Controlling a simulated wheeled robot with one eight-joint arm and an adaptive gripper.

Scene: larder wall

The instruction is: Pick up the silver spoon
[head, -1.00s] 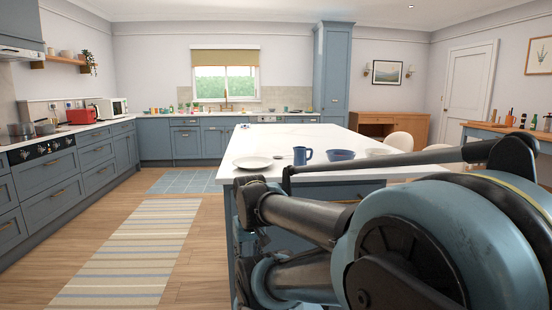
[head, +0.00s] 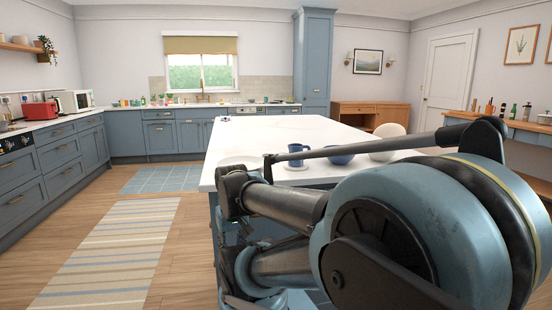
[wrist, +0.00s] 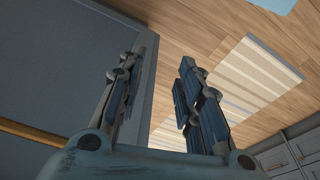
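I cannot make out a silver spoon in any view. My gripper (wrist: 160,62) shows in the wrist view with its two jointed fingers apart and nothing between them. It is beside a grey-blue cabinet front (wrist: 60,70), with the wooden floor beyond the fingers. In the head view my arm covers the near part of the white-topped island (head: 270,132) and hides some of what stands there.
A blue mug (head: 296,151), a blue bowl (head: 341,156) and a pale bowl (head: 381,156) stand on the island's near side. A striped rug (head: 115,250) lies on open floor to the left. Counters line the left and back walls.

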